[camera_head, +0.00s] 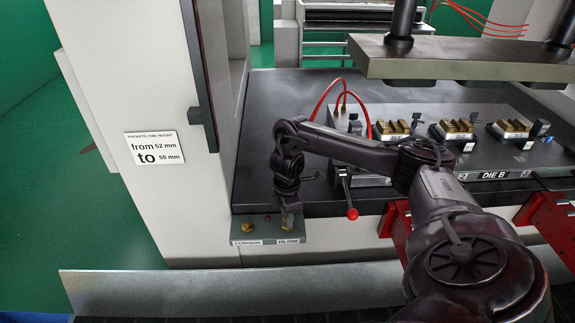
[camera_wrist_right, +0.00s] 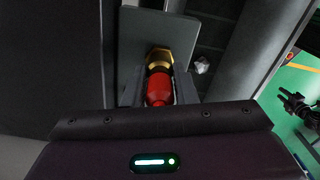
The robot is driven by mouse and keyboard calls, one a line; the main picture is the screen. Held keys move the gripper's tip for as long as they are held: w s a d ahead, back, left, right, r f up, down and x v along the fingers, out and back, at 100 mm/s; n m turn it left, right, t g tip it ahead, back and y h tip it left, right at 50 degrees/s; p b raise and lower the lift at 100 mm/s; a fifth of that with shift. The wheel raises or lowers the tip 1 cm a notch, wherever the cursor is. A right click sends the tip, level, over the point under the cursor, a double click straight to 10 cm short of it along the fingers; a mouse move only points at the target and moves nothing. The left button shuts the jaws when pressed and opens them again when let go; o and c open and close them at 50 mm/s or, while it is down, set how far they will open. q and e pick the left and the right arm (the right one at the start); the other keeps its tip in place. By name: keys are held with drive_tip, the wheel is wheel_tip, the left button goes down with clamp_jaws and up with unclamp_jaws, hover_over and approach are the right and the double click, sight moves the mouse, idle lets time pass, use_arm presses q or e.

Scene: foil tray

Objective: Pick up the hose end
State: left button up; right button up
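The hose end is a red sleeve (camera_wrist_right: 158,88) with a dark ring and a brass hex part (camera_wrist_right: 160,58) beyond it. In the right wrist view it lies between the two grey fingers of my right gripper (camera_wrist_right: 160,88), which appear closed against its sides. In the head view my right gripper (camera_head: 289,212) points down at the grey port block (camera_head: 262,236) labelled CUSHION and BLOW, at the BLOW side. The hose end is mostly hidden there. A red hose (camera_head: 325,92) arches behind my right arm. A dark gripper, apparently my left one (camera_wrist_right: 292,100), shows small at the right wrist view's edge.
The dark press table (camera_head: 270,120) carries the DIE B plate (camera_head: 460,180) with brass blocks. A red-knobbed lever (camera_head: 352,213) stands right of the gripper. A white press column (camera_head: 130,80) is at left, and a thick upper plate (camera_head: 460,62) hangs above the die.

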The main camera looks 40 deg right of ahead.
drive_tip(key=shift+c, duration=1.4)
wheel_tip(320, 180, up, 24)
drive_tip(key=p, duration=1.3)
